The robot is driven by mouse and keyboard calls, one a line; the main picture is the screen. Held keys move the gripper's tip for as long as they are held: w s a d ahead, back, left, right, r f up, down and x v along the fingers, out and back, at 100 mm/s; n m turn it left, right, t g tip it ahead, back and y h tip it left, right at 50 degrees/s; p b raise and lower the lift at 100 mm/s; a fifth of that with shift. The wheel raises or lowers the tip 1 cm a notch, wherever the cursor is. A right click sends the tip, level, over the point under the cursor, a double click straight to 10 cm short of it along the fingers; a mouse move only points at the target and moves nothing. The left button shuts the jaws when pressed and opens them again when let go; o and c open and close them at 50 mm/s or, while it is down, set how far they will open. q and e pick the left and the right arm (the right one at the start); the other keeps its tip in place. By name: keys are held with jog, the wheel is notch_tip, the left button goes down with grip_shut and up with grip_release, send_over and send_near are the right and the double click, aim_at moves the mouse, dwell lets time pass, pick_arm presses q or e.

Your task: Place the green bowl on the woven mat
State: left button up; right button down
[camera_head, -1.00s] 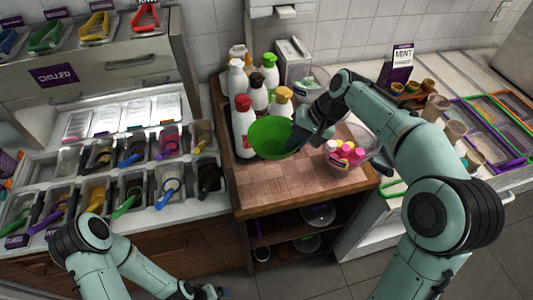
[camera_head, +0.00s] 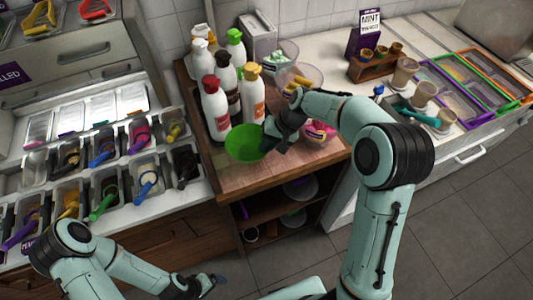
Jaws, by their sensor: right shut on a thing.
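The green bowl (camera_head: 242,144) is near the front left of the brown wooden stand, in front of the bottles. My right gripper (camera_head: 266,141) is shut on the bowl's right rim; its fingertips are partly hidden. The bowl looks roughly level, and I cannot tell whether its bottom touches the surface below. A brown checkered surface (camera_head: 238,180) shows under and in front of the bowl; I cannot make out a separate woven mat edge. My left gripper (camera_head: 219,283) is low at the bottom of the view, away from the stand, too small to read.
Several sauce bottles (camera_head: 215,109) stand just behind and left of the bowl. A clear bowl with pink items (camera_head: 318,133) is right of my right gripper, partly hidden by my arm. Topping bins with scoops (camera_head: 103,190) fill the left counter. The stand's front strip is clear.

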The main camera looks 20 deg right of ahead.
pick_arm(q)
jog(key=shift+s+f, duration=0.25)
pick_arm(e)
jog(key=shift+f, duration=2.15)
jog(key=shift+f, duration=0.1)
jog(key=shift+f+b, duration=0.2)
jog(key=shift+b, duration=0.1)
jog(key=c, duration=1.3)
grip_release()
jog(key=shift+r, duration=0.1)
pick_arm(q)
jog(key=shift+s+f, duration=0.1)
jog(key=shift+s, duration=0.05)
pick_arm(e)
jog(key=shift+r, duration=0.25)
pick_arm(q)
jog(key=shift+w+r+p, duration=0.45)
jog(key=shift+w+r, duration=0.1)
jog(key=shift+w, duration=0.05)
pick_arm(e)
jog(key=v, duration=1.2)
pick_arm(q)
jog(key=shift+s, duration=0.15)
pick_arm(e)
jog(key=shift+d+f, duration=0.1)
jog(key=shift+f, duration=0.05)
